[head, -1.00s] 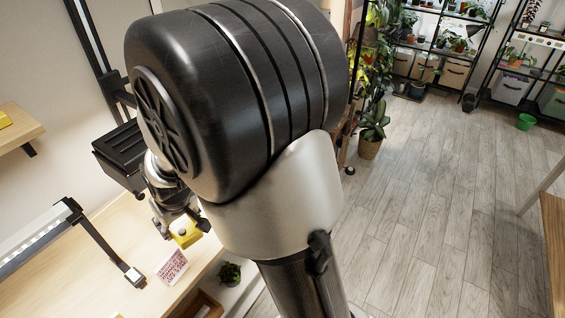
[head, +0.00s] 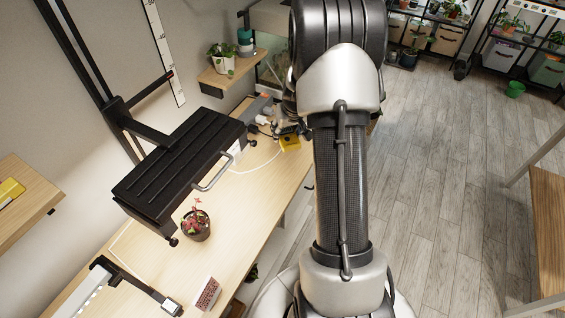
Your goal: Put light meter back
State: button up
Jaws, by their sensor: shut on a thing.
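A small yellow block-like thing (head: 290,144), which looks like the light meter, is held at the end of my arm. My gripper (head: 287,131) is shut on it, just above or at the bench's right edge; whether it touches the bench cannot be told. The fingers are small and partly hidden behind my arm. Another yellow flat thing (head: 10,191) lies on the wooden wall shelf (head: 38,197) at the left.
A black ribbed panel on a rail (head: 180,160) hangs over the wooden bench (head: 245,195). A small shelf holds a plant (head: 222,59).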

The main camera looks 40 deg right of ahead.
notch_tip(320, 180, down, 13)
jog(key=b, duration=0.5)
jog(key=shift+s+r, duration=0.1)
jog(key=shift+r, duration=0.05)
jog(key=shift+f+b, duration=1.35)
jog(key=shift+f, duration=0.95)
jog(key=shift+f, duration=0.15)
jog(key=o, duration=1.2)
jog(key=shift+o, duration=0.2)
